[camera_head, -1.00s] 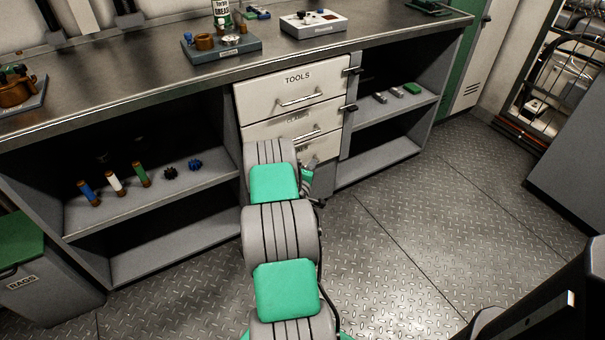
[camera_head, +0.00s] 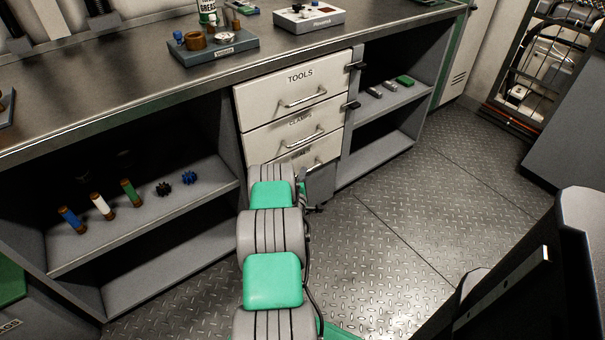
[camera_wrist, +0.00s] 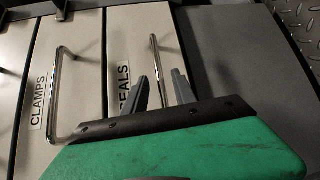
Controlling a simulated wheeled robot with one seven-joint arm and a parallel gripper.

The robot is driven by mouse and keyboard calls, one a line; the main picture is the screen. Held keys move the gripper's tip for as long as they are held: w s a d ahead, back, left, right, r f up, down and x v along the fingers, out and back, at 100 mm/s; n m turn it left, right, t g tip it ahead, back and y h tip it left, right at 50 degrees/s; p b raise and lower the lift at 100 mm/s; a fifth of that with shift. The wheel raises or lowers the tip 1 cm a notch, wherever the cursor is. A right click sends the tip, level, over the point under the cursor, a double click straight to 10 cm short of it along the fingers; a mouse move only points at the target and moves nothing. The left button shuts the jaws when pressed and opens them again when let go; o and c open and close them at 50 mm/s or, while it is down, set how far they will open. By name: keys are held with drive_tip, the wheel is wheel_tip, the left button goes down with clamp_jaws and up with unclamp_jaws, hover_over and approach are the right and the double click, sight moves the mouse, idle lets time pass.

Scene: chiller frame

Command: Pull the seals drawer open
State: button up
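The seals drawer (camera_head: 327,151) is the lowest of three pale drawers in the head view. Its front looks flush with the drawers above, and my arm hides part of it and most of its label. In the wrist view its front (camera_wrist: 125,45) carries the label "SEALS", partly covered by a finger. Its metal bar handle (camera_wrist: 157,60) runs between my two grey fingertips. My gripper (camera_wrist: 160,82) is open, one finger on each side of the handle; I cannot tell whether either touches it. In the head view my gripper is mostly hidden behind my arm.
The clamps drawer (camera_head: 290,133) and tools drawer (camera_head: 290,100) sit above, looking closed. Black latches (camera_head: 352,105) stick out at their right edge. Open shelves (camera_head: 150,210) flank the drawers. The metal floor (camera_head: 400,220) to the right is clear.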

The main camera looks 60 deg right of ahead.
drive_tip(key=x, duration=0.2)
drive_tip(key=shift+d+f, duration=0.1)
drive_tip(key=shift+d, duration=0.2)
drive_tip(key=shift+w+d, duration=0.1)
drive_tip(key=shift+d, duration=0.1)
drive_tip(key=shift+c, duration=0.5)
clamp_jaws()
idle(0.5)
